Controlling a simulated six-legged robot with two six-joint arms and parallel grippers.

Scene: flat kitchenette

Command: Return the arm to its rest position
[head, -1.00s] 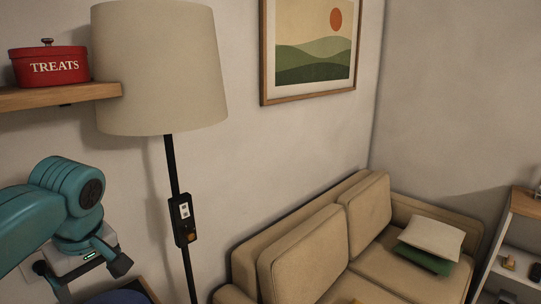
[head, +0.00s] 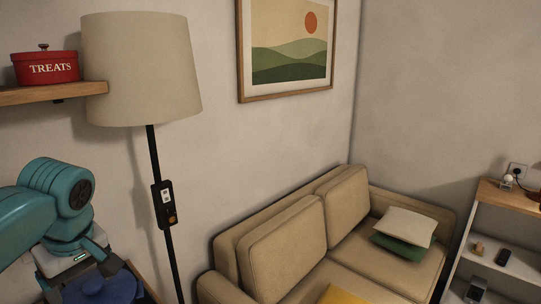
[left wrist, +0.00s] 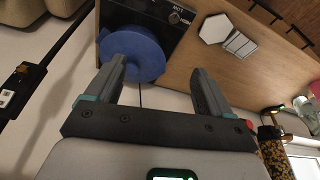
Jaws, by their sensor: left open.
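My left arm (head: 55,195) comes in from the left edge of the head view, teal and bent, with its wrist pointing down. My left gripper (head: 84,276) is at its lower end with dark fingers spread. In the left wrist view the gripper (left wrist: 158,66) is open, with nothing between its fingers. A blue round object (head: 108,291) lies below the gripper in the head view. It shows beyond the left finger in the left wrist view (left wrist: 147,52), partly covered by it. My right gripper is not in view.
A floor lamp (head: 140,75) with a control box on its pole stands close right of the arm. A wooden shelf (head: 50,94) with a red TREATS tin (head: 45,68) is above it. A beige sofa (head: 290,250) and a white shelf unit (head: 505,240) are further right.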

